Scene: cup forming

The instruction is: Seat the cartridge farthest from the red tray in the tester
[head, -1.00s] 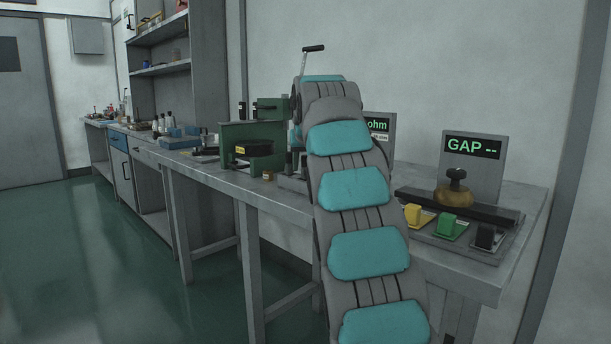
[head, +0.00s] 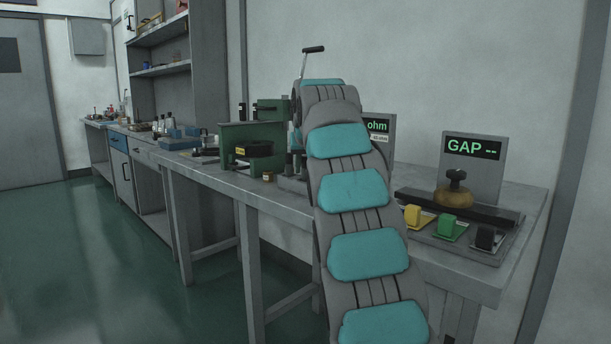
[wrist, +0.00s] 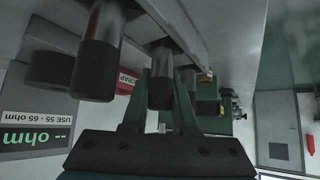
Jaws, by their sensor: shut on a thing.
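In the wrist view, which is upside down, my gripper (wrist: 160,88) is shut on a cartridge (wrist: 159,62), a grey cylinder with a black end, with one finger on each side. A second, similar cartridge (wrist: 97,55) stands to the left, closer to the camera and apart from the fingers. The red scrap tray (wrist: 127,82) is partly hidden behind them. A squat dark round part (wrist: 50,68), perhaps of the tester, sits near the ohm display (wrist: 40,140), which shows dashes. In the head view my arm hides the gripper and most of the ohm display (head: 377,126).
To the right are a GAP display (head: 473,147) and yellow (head: 413,215), green (head: 447,225) and black (head: 486,238) pieces.

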